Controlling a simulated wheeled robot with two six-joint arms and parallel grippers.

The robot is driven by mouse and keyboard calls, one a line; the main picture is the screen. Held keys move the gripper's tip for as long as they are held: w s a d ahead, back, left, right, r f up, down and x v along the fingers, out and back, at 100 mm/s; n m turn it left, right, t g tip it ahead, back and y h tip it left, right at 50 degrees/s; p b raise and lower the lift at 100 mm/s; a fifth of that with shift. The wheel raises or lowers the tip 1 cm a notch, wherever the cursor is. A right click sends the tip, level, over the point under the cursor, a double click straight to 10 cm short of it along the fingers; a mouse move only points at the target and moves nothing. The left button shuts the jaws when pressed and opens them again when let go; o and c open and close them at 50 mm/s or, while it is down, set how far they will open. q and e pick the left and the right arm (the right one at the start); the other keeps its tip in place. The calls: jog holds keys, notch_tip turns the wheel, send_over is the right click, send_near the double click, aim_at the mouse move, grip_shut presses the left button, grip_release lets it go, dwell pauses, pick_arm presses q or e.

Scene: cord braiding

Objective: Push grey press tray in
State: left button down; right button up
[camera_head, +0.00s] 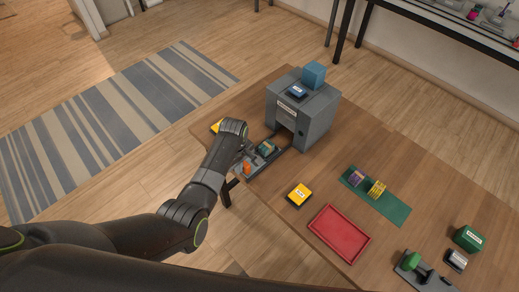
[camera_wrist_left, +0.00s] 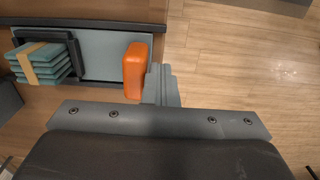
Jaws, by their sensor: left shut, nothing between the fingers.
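The grey press tray (camera_head: 256,160) sticks out from the front opening of the grey press (camera_head: 318,120). Its pale flat bed (camera_wrist_left: 98,58) also shows in the left wrist view. An orange handle (camera_wrist_left: 137,68) stands upright at the tray's outer end; it shows in the head view too (camera_head: 247,168). A banded stack of teal cards (camera_wrist_left: 42,64) lies in a dark holder on the tray. My left gripper (camera_wrist_left: 160,84) is shut and empty, its fingertips close beside the handle's outer side. I cannot tell whether they touch it. My right gripper is out of view.
A blue block (camera_head: 314,75) sits on the press. A yellow box (camera_head: 299,194), a red tray (camera_head: 340,234) and a green mat (camera_head: 392,208) with small card stacks lie right of the tray. Another yellow piece (camera_head: 216,126) is partly behind my left wrist. The table edge is close to the tray's outer end.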

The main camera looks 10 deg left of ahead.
aim_at(267, 144)
pick_arm(q)
jog(key=shift+w+d+f+b, duration=0.1)
jog(key=shift+w+d+b, duration=0.75)
jog(key=shift+w, duration=0.2)
jog(key=w+d+b, duration=0.2)
jog(key=w+b, duration=0.1)
jog(key=shift+w+d, duration=0.1)
jog(key=shift+d, duration=0.1)
jog(key=w+d+b, duration=0.1)
jog(key=w+b, duration=0.1)
jog(key=b, duration=0.1)
jog(key=shift+d, duration=0.35)
jog(key=w+d+b, duration=0.1)
jog(key=b, duration=0.1)
jog(key=w+b, duration=0.1)
jog(key=b, duration=0.1)
jog(key=shift+w+d+b, duration=0.25)
jog(key=shift+d+b, duration=0.05)
jog(key=shift+d, duration=0.1)
jog(key=shift+w+d, duration=0.1)
jog(key=shift+w+d+b, duration=0.4)
jog(key=shift+w+b, duration=0.15)
jog(key=shift+b, duration=0.75)
